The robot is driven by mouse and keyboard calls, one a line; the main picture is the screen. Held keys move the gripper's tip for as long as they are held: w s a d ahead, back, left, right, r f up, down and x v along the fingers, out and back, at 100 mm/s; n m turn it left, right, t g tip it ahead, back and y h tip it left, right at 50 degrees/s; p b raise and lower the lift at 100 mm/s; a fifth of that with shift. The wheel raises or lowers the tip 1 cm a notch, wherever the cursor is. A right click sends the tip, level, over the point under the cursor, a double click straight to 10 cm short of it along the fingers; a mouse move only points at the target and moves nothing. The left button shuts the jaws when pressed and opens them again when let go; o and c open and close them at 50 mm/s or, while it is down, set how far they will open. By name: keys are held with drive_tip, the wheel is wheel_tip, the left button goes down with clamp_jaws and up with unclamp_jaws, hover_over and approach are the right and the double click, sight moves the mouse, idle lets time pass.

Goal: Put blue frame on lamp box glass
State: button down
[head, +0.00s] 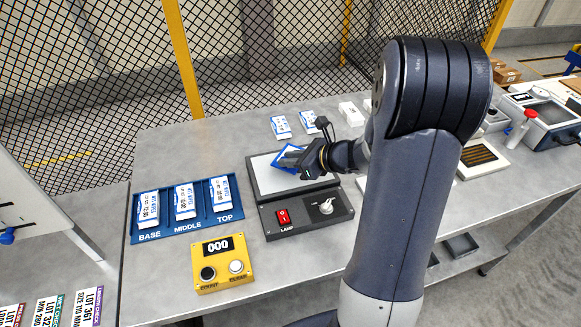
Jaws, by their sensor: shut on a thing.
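The blue frame (284,157) is at my gripper (290,161), tilted over the far part of the lamp box glass. My gripper is shut on the frame; my wrist hides part of it. I cannot tell whether the frame touches the glass. The lamp box glass (270,181) is a pale grey panel in a dark housing. In front of it is the lamp box's control panel (306,211), with a red switch (283,216) and a light knob (326,206).
A blue tray (167,226) marked BASE, MIDDLE and TOP holds white packs at the left. A yellow counter box (221,263) reads 000. Small white and blue boxes (281,124) stand behind the lamp box. My arm hides the table's middle right.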

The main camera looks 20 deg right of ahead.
sight(291, 170)
drive_tip(key=shift+f, duration=1.8)
drive_tip(key=shift+f, duration=0.15)
drive_tip(key=c, duration=1.3)
unclamp_jaws()
drive_tip(key=shift+r, duration=0.3)
drive_tip(key=v, duration=1.2)
drive_tip(key=shift+f+b, duration=0.1)
drive_tip(key=shift+b, duration=0.3)
